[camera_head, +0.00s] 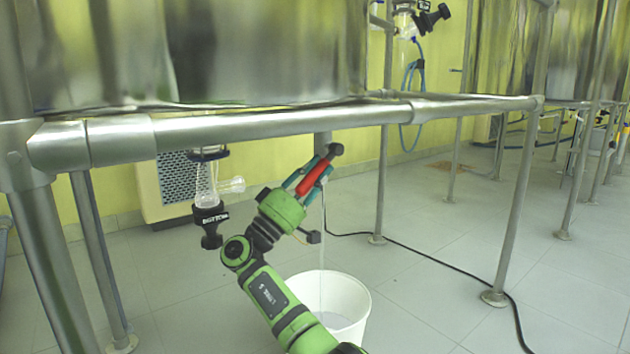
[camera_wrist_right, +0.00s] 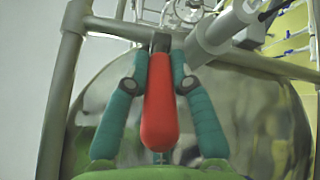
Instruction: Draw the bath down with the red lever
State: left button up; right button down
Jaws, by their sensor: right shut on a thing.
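The red lever (camera_head: 314,176) is under the steel frame in the head view, tilted, its dark pivot end up and to the right. My right gripper (camera_head: 307,180) is shut on it, with a teal finger on each side. In the right wrist view, the red lever (camera_wrist_right: 159,105) stands between the two fingers of my right gripper (camera_wrist_right: 159,85). A thin stream runs down from near the lever into a white bucket (camera_head: 345,290) on the floor, which holds some liquid. The steel bath (camera_head: 200,50) is above the frame. My left gripper is not in view.
A steel rail (camera_head: 270,125) runs just above my right gripper. A glass outlet with a black "BOTTOM" knob (camera_head: 210,218) hangs to its left. A black cable (camera_head: 430,258) crosses the floor. Steel legs (camera_head: 510,210) stand at the right.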

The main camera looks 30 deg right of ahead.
jog(key=shift+r, duration=0.1)
dwell(0.3)
jog(key=c, duration=1.1)
grip_release()
jog(key=shift+w, duration=0.1)
jog(key=shift+o, duration=0.2)
jog(key=shift+a, duration=0.15)
jog(key=v, duration=1.1)
jog(key=shift+a+f, duration=0.25)
jog(key=shift+f, duration=0.15)
